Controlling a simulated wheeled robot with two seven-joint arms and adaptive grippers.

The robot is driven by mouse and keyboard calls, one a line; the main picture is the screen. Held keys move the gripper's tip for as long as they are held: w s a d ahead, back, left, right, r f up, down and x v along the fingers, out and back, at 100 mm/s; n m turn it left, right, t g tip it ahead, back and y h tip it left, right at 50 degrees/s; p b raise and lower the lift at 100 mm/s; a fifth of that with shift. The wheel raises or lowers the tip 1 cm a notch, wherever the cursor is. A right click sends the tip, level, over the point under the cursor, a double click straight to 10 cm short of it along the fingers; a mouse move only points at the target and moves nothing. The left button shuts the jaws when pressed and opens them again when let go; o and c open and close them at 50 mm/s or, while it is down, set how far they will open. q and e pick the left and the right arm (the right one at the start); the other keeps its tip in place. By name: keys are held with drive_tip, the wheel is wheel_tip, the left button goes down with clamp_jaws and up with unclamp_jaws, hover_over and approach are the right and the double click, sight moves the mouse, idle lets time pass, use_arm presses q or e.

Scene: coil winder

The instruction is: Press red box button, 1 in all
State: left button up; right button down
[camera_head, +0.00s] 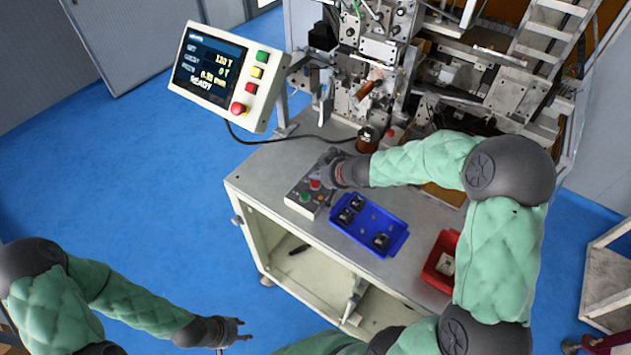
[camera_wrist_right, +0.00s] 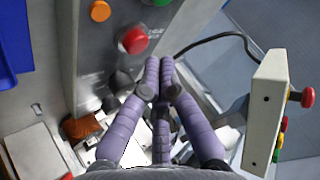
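A grey button box (camera_head: 301,204) stands on the machine table with a red button (camera_head: 315,184) and a green button (camera_head: 304,197) on top. The right wrist view shows the box (camera_wrist_right: 88,55) with its red button (camera_wrist_right: 133,40) near the top.
A blue tray (camera_head: 348,236) with several dark parts lies right of the box. A red bin (camera_head: 431,275) stands further right. A tilted display panel (camera_head: 240,112) with its own buttons stands behind left, and the winding machine (camera_head: 385,55) fills the back. A cable runs behind the box.

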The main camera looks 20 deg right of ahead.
sight(317, 185)
drive_tip(key=shift+r+p, duration=1.9)
drive_tip(key=shift+r, duration=0.6)
use_arm(q)
wheel_tip(317, 185, up, 4)
drive_tip(key=shift+f, duration=0.15)
drive_tip(key=shift+s, duration=0.1)
use_arm(e)
drive_tip(key=shift+s+f, duration=0.1)
